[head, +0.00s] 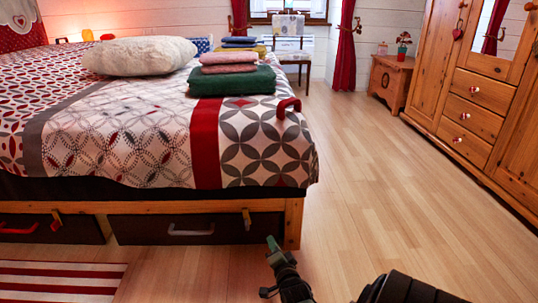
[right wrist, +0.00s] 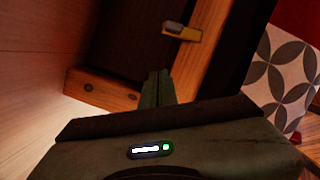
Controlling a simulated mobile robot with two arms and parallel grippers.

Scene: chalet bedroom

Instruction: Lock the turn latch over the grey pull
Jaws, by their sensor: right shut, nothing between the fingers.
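The dark under-bed drawer (head: 145,232) on the right has a pale grey pull (head: 190,230). A small wooden turn latch (head: 246,218) sits at the bed's lower rail, right of that pull, and looks about upright, its lower part in front of the dark drawer front. The latch also shows in the right wrist view (right wrist: 182,31), beyond the fingertips. My right gripper (head: 272,242) is shut and empty, low by the bed's corner post, right of the latch and apart from it. Its closed fingers also show in the right wrist view (right wrist: 158,88). My left gripper is out of view.
Another drawer with a red pull (head: 18,229) and its own latch (head: 55,219) is at the left. The wooden corner post (head: 293,223) stands close to my right gripper. A striped rug (head: 60,280) lies front left. The floor (head: 400,190) on the right is clear.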

